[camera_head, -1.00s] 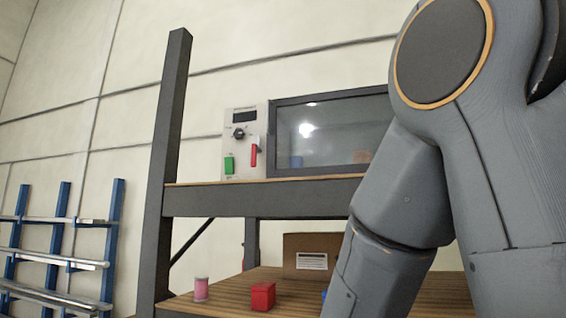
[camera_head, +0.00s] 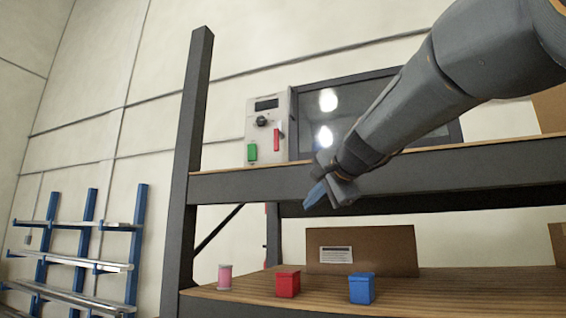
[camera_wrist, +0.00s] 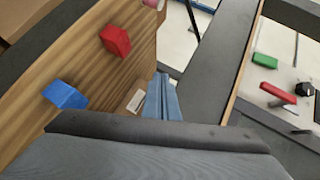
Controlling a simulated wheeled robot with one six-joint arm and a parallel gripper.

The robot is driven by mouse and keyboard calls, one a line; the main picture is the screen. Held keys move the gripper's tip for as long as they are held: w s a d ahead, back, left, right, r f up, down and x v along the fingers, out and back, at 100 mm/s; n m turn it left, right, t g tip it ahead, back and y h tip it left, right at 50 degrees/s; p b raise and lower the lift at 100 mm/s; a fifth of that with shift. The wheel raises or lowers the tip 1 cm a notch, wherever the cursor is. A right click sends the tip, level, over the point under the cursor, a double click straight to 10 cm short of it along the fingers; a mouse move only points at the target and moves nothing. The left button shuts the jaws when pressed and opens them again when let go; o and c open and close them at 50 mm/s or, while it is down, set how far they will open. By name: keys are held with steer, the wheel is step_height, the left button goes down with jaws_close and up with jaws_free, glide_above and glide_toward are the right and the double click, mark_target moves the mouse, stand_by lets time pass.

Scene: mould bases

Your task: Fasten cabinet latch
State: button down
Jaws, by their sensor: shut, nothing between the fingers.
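The cabinet (camera_head: 355,100) has a dark glass front and stands on the upper shelf. Its light control panel (camera_head: 267,104) carries a dark knob, a green part (camera_head: 252,152) and an upright red handle (camera_head: 277,140), which may be the latch. In the wrist view, the green part (camera_wrist: 265,60) and red handle (camera_wrist: 278,92) show at the right. My gripper (camera_head: 315,197) is shut and empty, in front of the upper shelf's edge, below and right of the red handle and apart from it. Its blue fingers (camera_wrist: 161,98) point away in the wrist view. My arm hides part of the glass front.
The upper shelf edge (camera_head: 235,186) and a dark post (camera_head: 190,130) are near. Below, a pink spool (camera_head: 225,277), red block (camera_head: 288,284), blue block (camera_head: 362,288) and cardboard box (camera_head: 385,250) stand on the lower shelf. A blue rack (camera_head: 135,245) stands left.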

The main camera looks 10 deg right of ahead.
steer(key=s+r+m+t, duration=0.1)
steer(key=s+r+t, duration=0.1)
steer(key=r, duration=0.7)
steer(key=s+r+m+t+b, duration=0.1)
steer(key=s+r+t, duration=0.1)
steer(key=r, duration=0.7)
steer(key=shift+s+a+r+y+b, duration=0.2)
steer(key=shift+s+r+y+b, duration=0.15)
steer(key=shift+s, duration=0.45)
steer(key=shift+w, duration=0.1)
steer(key=p, duration=0.4)
glide_toward(279, 136)
steer(key=w+d+f, duration=0.3)
steer(key=shift+w+a+r+p, duration=0.1)
steer(key=shift+w+a+p, duration=0.65)
steer(key=shift+w+a, duration=0.85)
steer(key=shift+s, duration=0.1)
